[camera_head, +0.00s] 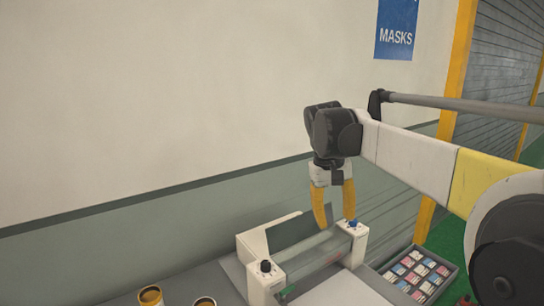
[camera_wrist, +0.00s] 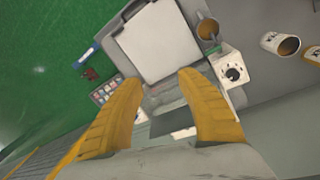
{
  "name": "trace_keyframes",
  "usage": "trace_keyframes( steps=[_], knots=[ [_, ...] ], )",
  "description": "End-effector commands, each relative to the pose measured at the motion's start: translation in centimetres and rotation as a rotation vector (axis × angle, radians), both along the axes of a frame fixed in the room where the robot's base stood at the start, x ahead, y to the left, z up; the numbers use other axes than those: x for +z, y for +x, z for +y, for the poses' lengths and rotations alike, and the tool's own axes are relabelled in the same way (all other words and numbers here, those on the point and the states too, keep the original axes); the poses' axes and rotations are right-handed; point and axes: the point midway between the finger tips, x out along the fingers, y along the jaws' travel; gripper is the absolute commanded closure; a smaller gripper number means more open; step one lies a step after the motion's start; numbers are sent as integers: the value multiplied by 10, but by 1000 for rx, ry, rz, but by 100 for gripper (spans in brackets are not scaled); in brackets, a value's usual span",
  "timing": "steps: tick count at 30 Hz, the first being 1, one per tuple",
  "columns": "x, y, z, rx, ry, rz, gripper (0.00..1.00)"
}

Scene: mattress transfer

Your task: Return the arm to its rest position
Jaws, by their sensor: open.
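My gripper (camera_head: 334,206) has two yellow fingers. It hangs downward from my outstretched arm, above a white and grey machine (camera_head: 256,245) with a roller and two knobs. In the wrist view the fingers of my gripper (camera_wrist: 152,90) stand apart with nothing between them. The machine also shows there past the fingertips, with a white end block and dark knob (camera_wrist: 232,73) at the right. In the head view the fingers overlap the machine in the picture; I cannot tell how far above it they are.
A tray of small coloured packs (camera_head: 420,272) lies right of the machine. Tins (camera_head: 150,296) stand on the grey bench at the lower left. A wall with a blue MASKS sign (camera_head: 396,30) is behind. A grey rail (camera_head: 460,106) passes beside my arm. Green floor (camera_wrist: 50,60) is open.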

Motion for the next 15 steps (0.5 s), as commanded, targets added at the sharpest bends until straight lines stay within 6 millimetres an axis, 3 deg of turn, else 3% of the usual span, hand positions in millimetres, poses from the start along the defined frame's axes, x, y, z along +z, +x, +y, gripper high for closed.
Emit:
trace_keyframes(
  steps=[1,8,15],
  knots=[
    [-7,-21,-6,-7,18,-38,56],
    [-36,-107,-23,-42,107,-227,56],
    [-102,-194,-32,-87,189,-426,56]
  ],
)
